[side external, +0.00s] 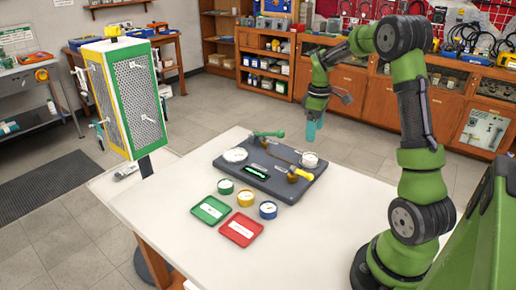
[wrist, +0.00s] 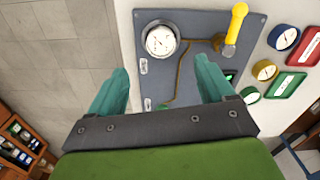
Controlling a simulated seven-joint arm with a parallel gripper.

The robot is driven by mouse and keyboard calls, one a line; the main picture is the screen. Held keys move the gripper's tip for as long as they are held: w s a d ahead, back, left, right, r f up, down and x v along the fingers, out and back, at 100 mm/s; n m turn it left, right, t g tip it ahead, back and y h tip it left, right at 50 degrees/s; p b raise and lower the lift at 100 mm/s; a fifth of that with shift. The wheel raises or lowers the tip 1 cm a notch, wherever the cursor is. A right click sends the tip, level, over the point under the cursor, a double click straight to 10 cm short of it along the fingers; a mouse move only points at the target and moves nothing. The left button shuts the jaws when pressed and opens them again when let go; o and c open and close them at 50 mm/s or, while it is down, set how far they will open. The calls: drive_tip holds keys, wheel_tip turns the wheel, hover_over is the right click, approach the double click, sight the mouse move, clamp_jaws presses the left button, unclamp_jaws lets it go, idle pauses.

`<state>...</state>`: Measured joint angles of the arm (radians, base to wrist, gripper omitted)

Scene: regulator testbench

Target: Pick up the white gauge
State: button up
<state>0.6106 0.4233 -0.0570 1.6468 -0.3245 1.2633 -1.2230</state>
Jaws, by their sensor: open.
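A white-faced round gauge (side external: 309,160) sits at the right far corner of the dark grey board (side external: 262,182). In the wrist view this gauge (wrist: 160,41) lies face up on the board, ahead of my fingers and roughly centred between them. A second white dial (side external: 235,155) is at the board's left end; I do not see it in the wrist view. My gripper (side external: 313,130) hangs above the far right side of the board, teal fingers down. In the wrist view my gripper (wrist: 160,82) is open, with nothing between the fingertips.
A yellow-handled valve (side external: 300,174) stands beside the right gauge. A green lever (side external: 268,134) is at the board's far edge. Green (side external: 225,187), yellow (side external: 246,197) and blue (side external: 267,210) gauges lie in front, near green (side external: 212,209) and red (side external: 240,230) trays.

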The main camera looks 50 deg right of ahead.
sight(311, 156)
wheel_tip(311, 156, down, 10)
drive_tip(key=shift+w+a+r, duration=0.1)
drive_tip(key=c, duration=1.2)
drive_tip(key=shift+r, duration=0.1)
drive_tip(key=shift+r, duration=0.65)
wheel_tip(311, 156, up, 2)
drive_tip(key=shift+r, duration=0.15)
drive_tip(key=s+a+r, duration=0.1)
drive_tip(key=s+a, duration=0.8)
drive_tip(key=s, duration=0.3)
drive_tip(key=shift+s+a+r, duration=0.1)
drive_tip(key=shift+r, duration=1.6)
drive_tip(key=shift+s+a+r, duration=0.15)
drive_tip(key=shift+r, duration=1.55)
drive_tip(key=shift+s+a+r, duration=0.1)
drive_tip(key=shift+r, duration=1.6)
